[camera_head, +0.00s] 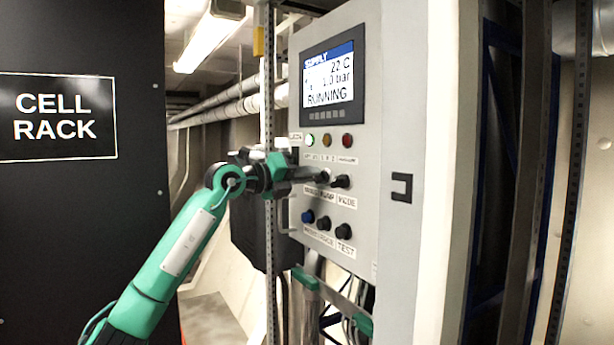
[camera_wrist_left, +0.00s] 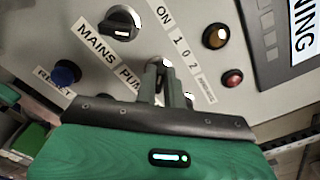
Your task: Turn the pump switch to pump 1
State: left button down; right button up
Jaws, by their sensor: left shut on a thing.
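The pump switch (camera_head: 323,177) is a dark rotary knob in the middle of the knob row on a grey control panel. Its label reads PUMP. My left gripper (camera_head: 315,178) reaches it from the left. In the left wrist view my left gripper (camera_wrist_left: 166,82) has its two fingers close together, shut on the pump switch. Most of the knob is hidden by the fingers, so I cannot tell its angle. The marks 1 0 2 (camera_wrist_left: 187,56) show beside it. My right gripper is in neither view.
The mains knob (camera_wrist_left: 120,22) and blue reset button (camera_wrist_left: 65,72) are close to my fingers. The mode knob (camera_head: 341,182) is just right of the pump switch. A screen (camera_head: 329,80) reads RUNNING above indicator lamps. A perforated metal post (camera_head: 268,240) stands by my gripper.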

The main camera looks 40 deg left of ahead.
pick_arm(q)
jog(key=shift+r, duration=0.1)
jog(key=c, duration=1.5)
grip_release()
jog(key=b+v, duration=0.9)
jog(key=v, duration=0.5)
jog(key=shift+w, duration=0.15)
